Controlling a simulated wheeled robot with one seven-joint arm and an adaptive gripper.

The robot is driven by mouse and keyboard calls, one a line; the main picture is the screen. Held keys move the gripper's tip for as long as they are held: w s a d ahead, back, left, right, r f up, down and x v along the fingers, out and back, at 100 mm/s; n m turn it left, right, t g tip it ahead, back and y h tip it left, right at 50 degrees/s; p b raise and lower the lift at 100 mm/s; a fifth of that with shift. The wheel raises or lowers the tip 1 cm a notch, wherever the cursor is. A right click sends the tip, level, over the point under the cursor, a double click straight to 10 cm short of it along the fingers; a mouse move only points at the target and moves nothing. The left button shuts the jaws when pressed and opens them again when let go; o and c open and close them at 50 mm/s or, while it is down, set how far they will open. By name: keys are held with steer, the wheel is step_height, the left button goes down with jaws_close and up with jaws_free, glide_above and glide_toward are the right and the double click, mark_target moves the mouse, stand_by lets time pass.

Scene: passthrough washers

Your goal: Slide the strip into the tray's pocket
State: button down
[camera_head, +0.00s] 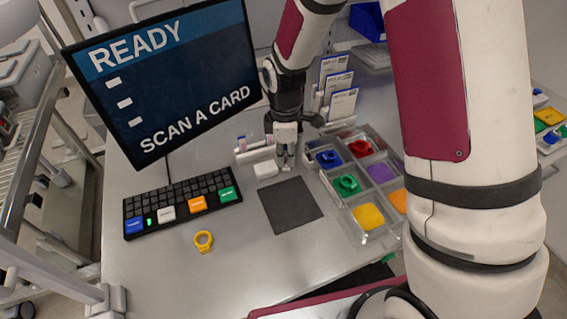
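My gripper (286,163) points down at the back middle of the grey table, small in the view. Its fingertips look close together, and I cannot tell whether they hold anything. A clear tray (346,215) with several pockets stands to its right. Its pockets hold blue, red, green, purple, yellow and orange pieces. My arm covers the tray's right side. I cannot make out a strip for certain. A small white rack (254,154) with tubes lies just left of my gripper, and a small white block (265,170) lies in front of the rack.
A dark square mat (291,205) lies left of the tray. A black keyboard (180,203) with coloured keys lies left, below a screen (165,80) reading "READY". A yellow ring (203,241) lies on the table (160,275). Upright cards (341,105) stand behind the tray. The front table is mostly clear.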

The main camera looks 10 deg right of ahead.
steer(key=w+d+r+m+b, duration=0.3)
steer(key=w+d+m, duration=0.4)
steer(key=m, duration=0.6)
steer(key=shift+s+d+f+b, duration=0.2)
steer(key=shift+d+f+b, duration=0.1)
steer(key=shift+f, duration=0.5)
steer(key=shift+s+d+f+b, duration=0.15)
steer(key=shift+s+f+b, duration=0.1)
steer(key=shift+f, duration=0.5)
steer(key=shift+s+d+f+b, duration=0.15)
steer(key=shift+d+f+b, duration=0.15)
steer(key=shift+f, duration=0.5)
steer(key=shift+a+f+b, duration=0.1)
steer(key=shift+f+b, duration=0.2)
steer(key=shift+f, duration=1.2)
steer(key=c, duration=1.7)
jaws_free()
steer(key=o, duration=0.5)
steer(key=shift+o, duration=0.2)
